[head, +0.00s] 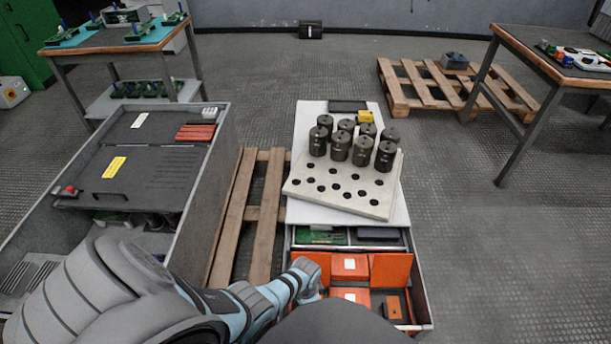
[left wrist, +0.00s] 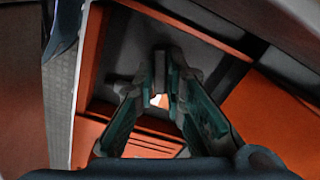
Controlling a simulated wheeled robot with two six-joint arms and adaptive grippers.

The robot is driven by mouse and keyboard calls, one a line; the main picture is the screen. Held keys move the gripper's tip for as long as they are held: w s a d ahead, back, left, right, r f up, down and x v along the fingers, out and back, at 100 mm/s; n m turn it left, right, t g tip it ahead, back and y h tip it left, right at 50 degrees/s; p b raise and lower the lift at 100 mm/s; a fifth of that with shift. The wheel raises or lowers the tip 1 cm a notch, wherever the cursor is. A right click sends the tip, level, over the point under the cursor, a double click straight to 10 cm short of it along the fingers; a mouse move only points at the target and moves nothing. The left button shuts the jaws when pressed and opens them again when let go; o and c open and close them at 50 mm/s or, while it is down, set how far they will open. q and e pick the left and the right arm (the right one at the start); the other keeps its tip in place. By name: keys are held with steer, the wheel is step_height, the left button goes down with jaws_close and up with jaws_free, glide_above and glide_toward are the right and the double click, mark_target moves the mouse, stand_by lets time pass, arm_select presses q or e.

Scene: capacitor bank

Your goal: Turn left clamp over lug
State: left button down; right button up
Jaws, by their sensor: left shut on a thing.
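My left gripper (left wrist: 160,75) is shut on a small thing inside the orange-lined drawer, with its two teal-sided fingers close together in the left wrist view. The fingers hide most of what they hold, and I cannot make out the shape of the clamp. A small bright patch shows between the fingers. In the head view my left arm reaches down to the left side of the drawer (head: 427,300), and the fingertips are hidden. I cannot make out the lug in either view. My right gripper is not in view.
Orange panels (head: 390,269) and orange blocks (head: 350,266) fill the drawer close to my gripper. Behind it, several dark capacitors (head: 340,147) stand on a white holed board (head: 340,195). A grey cabinet (head: 225,165) and a wooden pallet (head: 268,210) lie to the left.

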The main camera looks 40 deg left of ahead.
arm_select(q)
steer(key=shift+m, duration=2.3)
steer(key=c, duration=1.9)
jaws_free()
steer(key=shift+c, duration=0.2)
step_height(320, 180, up, 12)
